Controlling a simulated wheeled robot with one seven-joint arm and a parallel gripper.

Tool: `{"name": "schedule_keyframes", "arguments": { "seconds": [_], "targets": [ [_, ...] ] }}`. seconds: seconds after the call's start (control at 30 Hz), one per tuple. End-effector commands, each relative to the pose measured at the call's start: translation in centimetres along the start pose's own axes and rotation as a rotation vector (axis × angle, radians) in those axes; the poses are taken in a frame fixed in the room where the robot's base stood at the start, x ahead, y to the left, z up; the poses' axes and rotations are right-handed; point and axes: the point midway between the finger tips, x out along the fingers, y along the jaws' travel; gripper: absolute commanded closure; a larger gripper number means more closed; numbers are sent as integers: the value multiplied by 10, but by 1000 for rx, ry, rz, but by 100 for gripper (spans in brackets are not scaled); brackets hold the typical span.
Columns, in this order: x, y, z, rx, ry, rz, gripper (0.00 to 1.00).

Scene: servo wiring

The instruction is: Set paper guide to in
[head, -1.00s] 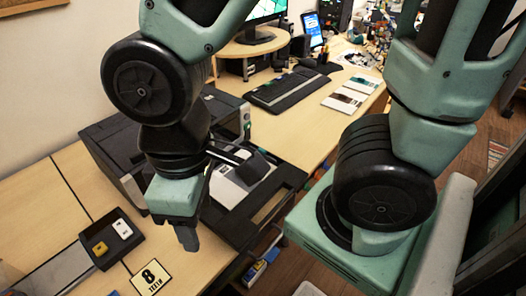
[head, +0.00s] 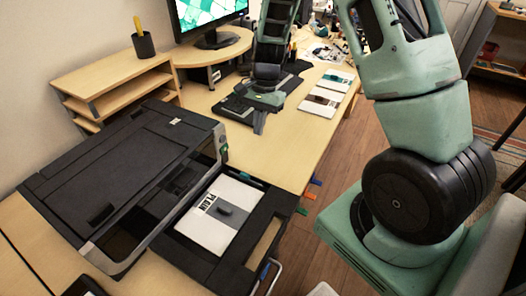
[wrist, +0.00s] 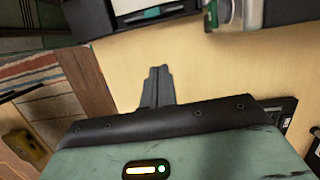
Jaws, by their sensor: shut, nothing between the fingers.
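The dark printer (head: 125,165) stands on the table with its tray (head: 262,207) pulled out. White paper (head: 205,232) lies in the tray, with a label and a dark raised tab (head: 232,211) on top. A green bar (head: 250,179) by the paper's far edge looks like the paper guide. It also shows at the top of the wrist view (wrist: 150,14). Whether it touches the paper is unclear. My gripper (head: 260,124) is shut and empty, beyond the tray and apart from it, near the keyboard. Its fingers also show in the wrist view (wrist: 157,84).
A keyboard (head: 236,108) lies behind my gripper, with colored cards (head: 325,93) to its right. A monitor (head: 212,18) stands on a riser. A wooden shelf (head: 118,82) holds a pen cup (head: 144,44). Bare table (head: 262,150) lies between tray and gripper.

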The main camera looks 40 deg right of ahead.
Motion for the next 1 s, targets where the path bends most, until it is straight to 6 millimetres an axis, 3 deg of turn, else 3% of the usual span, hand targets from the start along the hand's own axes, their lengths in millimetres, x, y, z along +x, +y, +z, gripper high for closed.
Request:
{"name": "schedule_keyframes", "arguments": {
  "seconds": [0.23, 0.6, 0.8, 1.0],
  "targets": [
    [26, 1, -2, 14, -3, 4, 100],
    [100, 2, -2, 11, -3, 4, 100],
    [106, 0, 25, 7, -1, 1, 100],
    [110, 0, 36, 9, 0, 0, 100]
  ]
}}
